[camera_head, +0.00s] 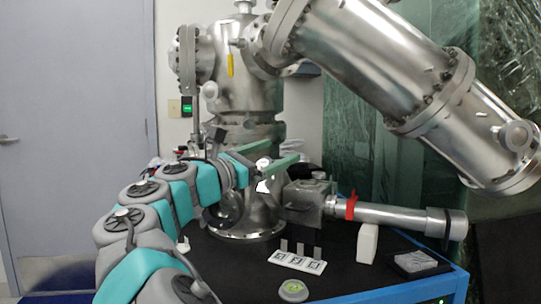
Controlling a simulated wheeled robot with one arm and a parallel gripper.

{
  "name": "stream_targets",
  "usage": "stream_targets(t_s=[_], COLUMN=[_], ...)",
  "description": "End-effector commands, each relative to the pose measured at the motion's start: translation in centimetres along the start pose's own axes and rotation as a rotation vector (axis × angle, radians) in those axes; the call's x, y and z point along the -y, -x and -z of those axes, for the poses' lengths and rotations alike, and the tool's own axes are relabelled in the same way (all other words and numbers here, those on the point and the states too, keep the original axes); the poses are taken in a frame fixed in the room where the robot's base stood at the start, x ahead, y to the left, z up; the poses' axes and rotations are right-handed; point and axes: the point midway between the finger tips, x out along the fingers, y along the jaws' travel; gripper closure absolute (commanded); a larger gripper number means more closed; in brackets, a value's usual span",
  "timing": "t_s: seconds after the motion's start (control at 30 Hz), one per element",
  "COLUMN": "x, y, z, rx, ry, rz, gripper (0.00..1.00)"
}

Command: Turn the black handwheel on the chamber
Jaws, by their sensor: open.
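The steel vacuum chamber (238,75) stands upright on the black tabletop. A dark, round part (229,207), which looks like the black handwheel, shows low on the chamber, partly hidden behind my arm. My gripper (284,151) has two green fingers spread apart, with nothing seen between them. It is in front of the lower chamber column, above and to the right of the dark round part, and points right. I cannot tell its depth from the chamber or whether it touches anything.
A large steel cylinder (375,55) slants overhead to the right. A horizontal tube (390,216) with a red clamp (351,206) rests near a white block (367,243). A white marker plate (297,262) and a round green-faced item (293,290) lie in front.

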Motion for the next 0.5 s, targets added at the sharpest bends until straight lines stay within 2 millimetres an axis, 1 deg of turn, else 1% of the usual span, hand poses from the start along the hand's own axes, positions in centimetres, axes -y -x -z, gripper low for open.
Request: stream_targets(t_s=[0.3,0.5], x=[3.2,4.6], y=[1.7,2.5], z=[-1.7,-2.5], rx=[0.001,0.001], ry=[-0.002,-0.002], rz=[0.001,0.0], gripper=[0.04,0.04])
